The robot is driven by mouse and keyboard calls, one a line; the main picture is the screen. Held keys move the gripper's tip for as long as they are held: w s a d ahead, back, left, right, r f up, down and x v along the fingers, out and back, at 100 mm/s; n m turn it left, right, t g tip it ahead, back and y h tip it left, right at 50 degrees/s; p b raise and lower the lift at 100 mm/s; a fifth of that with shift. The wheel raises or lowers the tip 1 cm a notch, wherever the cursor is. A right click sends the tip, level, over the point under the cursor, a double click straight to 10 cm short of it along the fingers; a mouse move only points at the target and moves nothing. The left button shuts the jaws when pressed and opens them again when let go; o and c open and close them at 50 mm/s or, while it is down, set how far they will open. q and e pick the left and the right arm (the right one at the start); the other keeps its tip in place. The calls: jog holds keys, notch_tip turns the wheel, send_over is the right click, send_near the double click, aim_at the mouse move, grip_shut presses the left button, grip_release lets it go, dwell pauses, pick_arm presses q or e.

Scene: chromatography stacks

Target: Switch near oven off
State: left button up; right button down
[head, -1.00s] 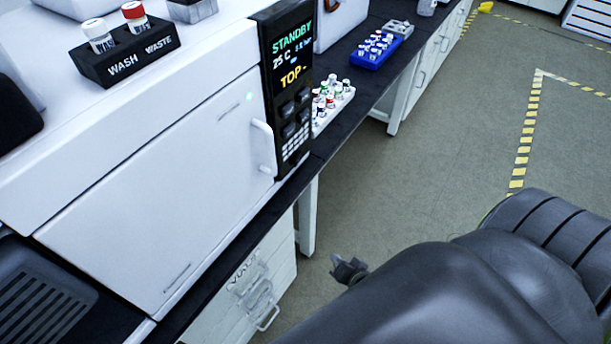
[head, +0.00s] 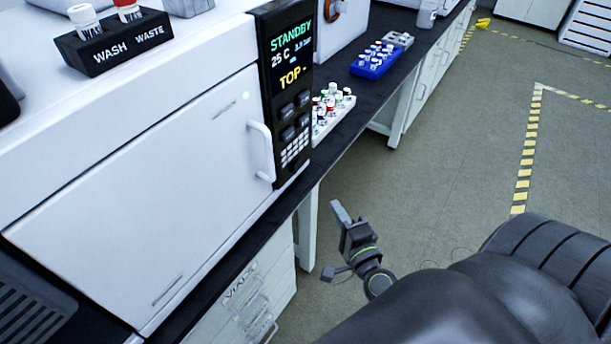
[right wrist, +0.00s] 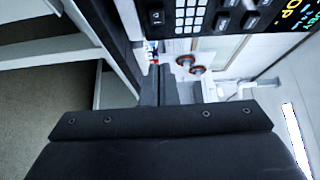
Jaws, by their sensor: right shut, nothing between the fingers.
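The near oven (head: 150,190) is the large white unit at the left, with its door closed and a vertical handle (head: 263,152) on the door's right side. Its black control panel (head: 285,75) reads STANDBY, 25 C and TOP, above dark keys and a white keypad. My left gripper is out of view.
A black WASH/WASTE holder (head: 115,45) with capped vials stands on the oven. A white vial rack (head: 333,112) and a blue vial rack (head: 375,62) sit on the dark bench right of the panel. A drawer (head: 250,295) lies below. Open floor (head: 440,190) is at right.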

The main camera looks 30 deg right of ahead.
jog(key=p, duration=0.3)
send_near(298, 167)
jog(key=w+d, duration=0.2)
jog(key=d, duration=0.2)
jog(key=w, duration=0.1)
jog(key=w+a, duration=0.1)
jog(key=w, duration=0.1)
jog(key=shift+w+a, duration=0.15)
jog(key=shift+a, duration=0.1)
jog(key=shift+w+a, duration=0.35)
jog(key=shift+w, duration=0.05)
jog(key=shift+r, duration=0.1)
jog(key=shift+w+a+r+m+h+p, duration=0.15)
jog(key=shift+w+a+m+h+p, duration=0.25)
jog(key=shift+m+h+p, duration=0.25)
jog(key=shift+s+d, duration=0.1)
jog(key=shift+f, duration=0.25)
